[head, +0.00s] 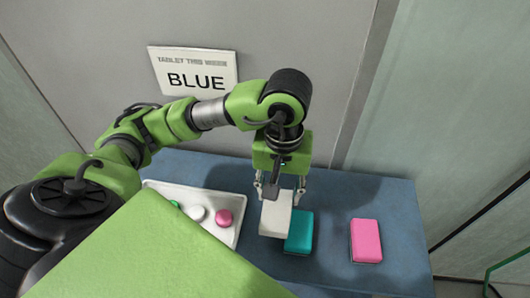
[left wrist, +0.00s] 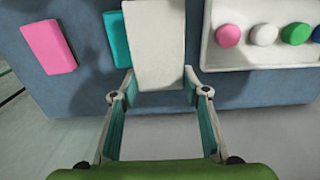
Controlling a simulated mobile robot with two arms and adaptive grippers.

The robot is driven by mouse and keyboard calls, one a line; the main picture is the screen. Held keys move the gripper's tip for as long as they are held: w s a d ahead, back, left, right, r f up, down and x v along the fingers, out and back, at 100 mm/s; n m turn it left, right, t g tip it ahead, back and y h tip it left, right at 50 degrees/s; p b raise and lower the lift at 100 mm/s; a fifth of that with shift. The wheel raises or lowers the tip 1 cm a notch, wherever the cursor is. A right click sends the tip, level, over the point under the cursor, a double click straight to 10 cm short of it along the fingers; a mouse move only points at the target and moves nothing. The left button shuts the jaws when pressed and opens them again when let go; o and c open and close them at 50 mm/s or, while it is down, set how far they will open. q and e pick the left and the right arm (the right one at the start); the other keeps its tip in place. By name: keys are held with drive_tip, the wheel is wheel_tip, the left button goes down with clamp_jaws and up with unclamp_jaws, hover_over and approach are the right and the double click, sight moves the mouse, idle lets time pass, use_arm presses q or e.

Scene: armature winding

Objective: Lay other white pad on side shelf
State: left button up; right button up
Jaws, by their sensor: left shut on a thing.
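In the left wrist view, the white pad (left wrist: 154,48) sticks out beyond the left gripper's fingertips (left wrist: 157,84). It is over the blue-topped shelf (head: 395,205) and hides part of a teal pad (head: 301,233), which also shows in the left wrist view (left wrist: 115,38). I cannot tell the gap beneath the white pad. A pink pad (head: 366,240) lies apart on the right of the shelf. My right gripper is not in view.
A white tray (left wrist: 248,57) with several round coloured pieces, including a pink one (head: 224,218), lies left of the pads in the head view. A wall sign (head: 194,71) reads BLUE. Shelf surface is free between and around the teal and pink pads.

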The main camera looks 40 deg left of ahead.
use_arm(q)
drive_tip(key=w+a+f, duration=0.1)
drive_tip(key=w+a+f+p, duration=0.1)
drive_tip(key=a+f, duration=0.1)
drive_tip(key=a+f+p, duration=0.1)
drive_tip(key=a+f, duration=0.1)
drive_tip(key=shift+w, duration=0.4)
drive_tip(key=shift+w+a+f, duration=0.3)
drive_tip(key=shift+a+f, duration=0.05)
drive_tip(key=shift+f, duration=0.25)
drive_tip(key=f+p, duration=0.2)
drive_tip(key=shift+w+a+f, duration=0.1)
drive_tip(key=shift+a+f, duration=0.2)
drive_tip(key=shift+f, duration=0.05)
drive_tip(key=shift+f+p, duration=0.35)
drive_tip(key=shift+f, duration=0.2)
drive_tip(key=shift+f+b, duration=0.25)
drive_tip(key=shift+b, duration=0.1)
drive_tip(key=o, duration=1)
drive_tip(key=shift+r, duration=0.1)
